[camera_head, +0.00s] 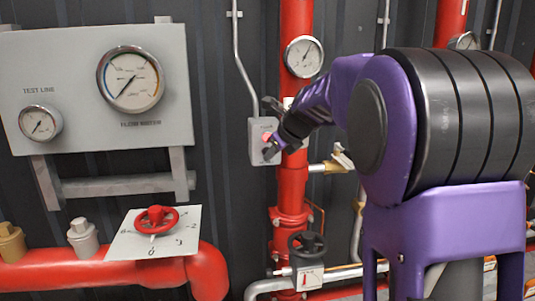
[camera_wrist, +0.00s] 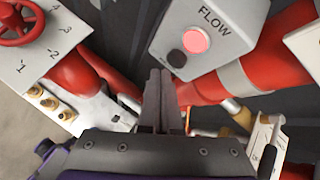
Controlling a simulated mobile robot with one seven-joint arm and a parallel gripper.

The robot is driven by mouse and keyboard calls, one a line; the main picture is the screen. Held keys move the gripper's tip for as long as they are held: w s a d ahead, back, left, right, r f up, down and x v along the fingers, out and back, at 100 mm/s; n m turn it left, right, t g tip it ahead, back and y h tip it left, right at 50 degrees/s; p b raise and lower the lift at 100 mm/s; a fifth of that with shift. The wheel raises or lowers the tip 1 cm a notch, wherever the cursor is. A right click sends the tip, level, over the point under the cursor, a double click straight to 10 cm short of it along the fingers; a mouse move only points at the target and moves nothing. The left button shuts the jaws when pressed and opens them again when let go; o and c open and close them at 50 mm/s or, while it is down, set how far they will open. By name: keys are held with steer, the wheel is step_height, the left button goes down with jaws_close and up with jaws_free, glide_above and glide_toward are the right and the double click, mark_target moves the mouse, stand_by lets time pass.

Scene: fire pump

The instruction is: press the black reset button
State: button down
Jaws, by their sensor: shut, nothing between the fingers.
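The grey control box (camera_wrist: 210,30), labelled FLOW, has a lit pink-red button (camera_wrist: 194,40) and a smaller black button (camera_wrist: 176,59) beside it. In the head view the box (camera_head: 256,150) is mounted beside the red vertical pipe, and the pink button (camera_head: 267,137) shows on its face. My gripper (camera_wrist: 160,74) is shut and empty. In the wrist view its fingertips appear just below and left of the black button; whether they touch it cannot be told. In the head view my gripper (camera_head: 270,152) is in front of the box's lower face and hides part of it.
The red vertical pipe (camera_head: 292,190) stands right beside the box, with a round gauge (camera_head: 304,57) above. A valve with a black handwheel (camera_head: 306,244) is below. A gauge panel (camera_head: 75,65) and a red handwheel (camera_head: 156,219) are at left.

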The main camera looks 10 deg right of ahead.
steer(key=shift+w+r, duration=0.1)
steer(key=shift+w, duration=0.05)
stand_by(0.3)
steer(key=shift+w+p, duration=0.3)
steer(key=shift+p, duration=0.2)
steer(key=shift+w+p, duration=0.5)
stand_by(0.4)
steer(key=shift+s, duration=0.95)
steer(key=shift+s+b, duration=0.6)
steer(key=shift+s, duration=1.9)
